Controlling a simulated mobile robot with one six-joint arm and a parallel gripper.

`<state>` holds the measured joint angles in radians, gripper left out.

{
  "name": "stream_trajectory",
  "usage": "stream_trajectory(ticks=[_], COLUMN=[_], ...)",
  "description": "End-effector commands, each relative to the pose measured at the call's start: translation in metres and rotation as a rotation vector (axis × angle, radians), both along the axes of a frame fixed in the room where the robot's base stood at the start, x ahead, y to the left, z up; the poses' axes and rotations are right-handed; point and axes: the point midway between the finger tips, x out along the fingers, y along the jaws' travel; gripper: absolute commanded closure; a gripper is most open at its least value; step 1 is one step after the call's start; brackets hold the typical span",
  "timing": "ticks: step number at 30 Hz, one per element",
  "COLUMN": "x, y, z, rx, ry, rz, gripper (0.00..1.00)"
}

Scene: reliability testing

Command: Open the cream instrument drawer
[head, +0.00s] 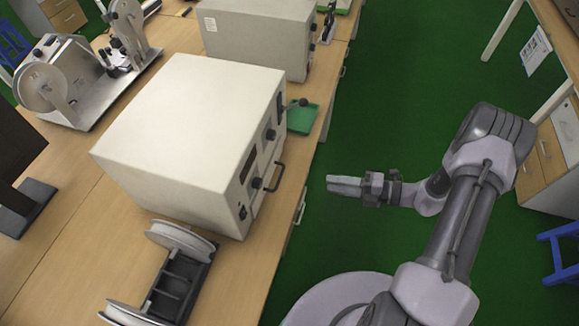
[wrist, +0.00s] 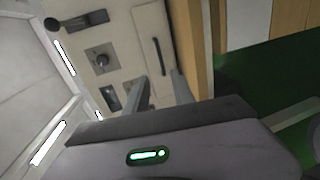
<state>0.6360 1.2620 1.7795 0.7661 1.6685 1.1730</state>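The cream instrument (head: 190,130) is a large box on the wooden bench. Its front faces right, with a dark bar handle (head: 275,178) on the lower panel, which looks flush with the front. In the wrist view the cream drawer panel (wrist: 147,28) and its handle (wrist: 161,57) lie ahead of my fingers. My gripper (head: 332,184) is off the bench edge, to the right of the handle and apart from it. In the wrist view the two fingers (wrist: 160,80) are parted with nothing between them, and the handle lines up with the gap.
A green tray (head: 304,118) sits beside the instrument's far front corner. A spool rack (head: 175,285) stands near the bench's front. A second cream box (head: 255,35) stands behind. The green floor (head: 400,80) right of the bench is open around my arm.

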Motion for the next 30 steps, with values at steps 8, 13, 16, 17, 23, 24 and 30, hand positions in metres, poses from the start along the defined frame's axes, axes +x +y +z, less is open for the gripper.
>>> stream_trajectory(ticks=[8,13,16,17,23,24,30], x=[0.025,0.040,0.046,0.048,0.052,0.052,0.052], y=[0.077,0.119,0.134,0.137,0.147,0.148,0.147], z=[-0.021,-0.029,-0.032,-0.032,-0.033,-0.033,-0.033], rx=[-0.004,-0.004,-0.005,-0.005,-0.005,-0.005,-0.005], ry=[-0.001,-0.003,-0.004,-0.004,-0.004,-0.004,-0.004], rz=[0.012,0.011,0.009,0.008,0.007,0.007,0.007], gripper=[0.70,0.70,0.70,0.70,0.70,0.70,0.78])
